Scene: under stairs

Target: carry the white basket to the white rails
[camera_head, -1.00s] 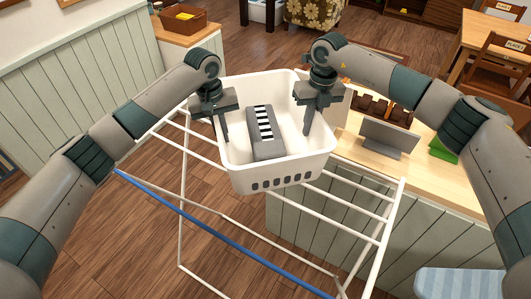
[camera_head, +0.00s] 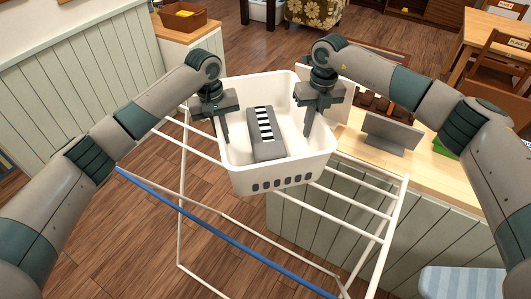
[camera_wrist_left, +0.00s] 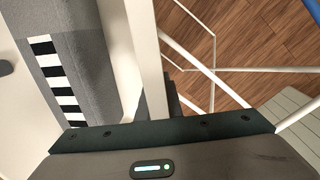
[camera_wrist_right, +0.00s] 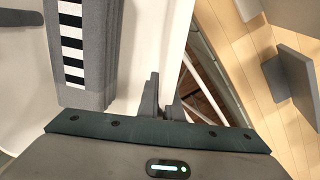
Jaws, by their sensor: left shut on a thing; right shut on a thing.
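The white basket (camera_head: 277,176) is in the middle of the head view, with a grey block with a black-and-white striped top (camera_head: 266,140) lying inside it. The white rails (camera_head: 345,205) belong to a drying rack and show below and on both sides of the basket. I cannot tell whether the basket touches them. My left gripper (camera_head: 224,130) is shut on the basket's left wall, and my right gripper (camera_head: 308,128) is shut on its right wall. The basket wall also shows between the fingers in the left wrist view (camera_wrist_left: 146,60).
A wooden counter (camera_head: 440,170) with a grey tablet-like panel (camera_head: 392,134) and a green item (camera_head: 446,147) stands to the right, close to the basket. A blue rail (camera_head: 220,241) runs along the rack's front. A striped stool (camera_head: 462,283) is at lower right.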

